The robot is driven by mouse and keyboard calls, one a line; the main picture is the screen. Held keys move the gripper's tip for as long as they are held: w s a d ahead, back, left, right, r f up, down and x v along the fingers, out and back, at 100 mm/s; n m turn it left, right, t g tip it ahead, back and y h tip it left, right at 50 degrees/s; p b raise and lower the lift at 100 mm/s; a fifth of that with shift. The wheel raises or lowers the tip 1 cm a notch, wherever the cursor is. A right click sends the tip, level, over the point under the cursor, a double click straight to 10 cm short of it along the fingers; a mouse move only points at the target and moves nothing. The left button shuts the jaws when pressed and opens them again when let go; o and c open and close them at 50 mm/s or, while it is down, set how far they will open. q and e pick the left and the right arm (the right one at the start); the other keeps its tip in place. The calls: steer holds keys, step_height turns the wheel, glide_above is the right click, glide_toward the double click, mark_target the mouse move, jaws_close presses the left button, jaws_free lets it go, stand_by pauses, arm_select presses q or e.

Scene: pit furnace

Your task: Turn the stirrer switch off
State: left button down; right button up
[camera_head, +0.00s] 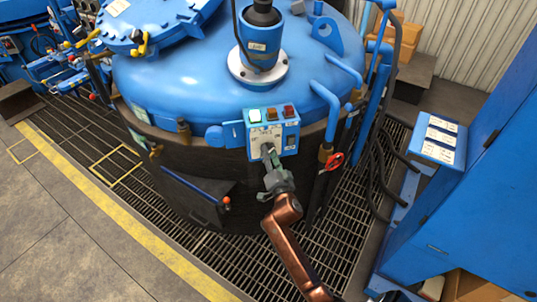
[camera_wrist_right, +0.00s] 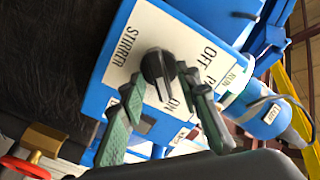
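The stirrer switch is a round black knob (camera_wrist_right: 158,68) with a pale line on its grip, on a white plate marked STIRRER, OFF and ON. In the wrist view the line runs downward; I cannot tell for sure which label it marks. The plate is on a blue control box (camera_head: 288,140) on the furnace's front. My right gripper (camera_head: 268,160) is in front of the box and hides the knob in the head view. In the wrist view its two green fingers (camera_wrist_right: 162,82) are apart, one on each side of the knob, with gaps showing. My left gripper is not in view.
Green and red lamps or buttons (camera_head: 271,114) top the box. A red valve wheel (camera_head: 334,161) is close to the right of my gripper. A blue lever (camera_head: 195,188) with a red tip is lower left. Blue pipes (camera_head: 326,100) and a cabinet (camera_head: 470,200) stand right.

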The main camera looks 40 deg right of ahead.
steer(key=shift+w+d, duration=0.15)
steer(key=shift+w, duration=0.2)
steer(key=shift+c, duration=0.4)
jaws_close()
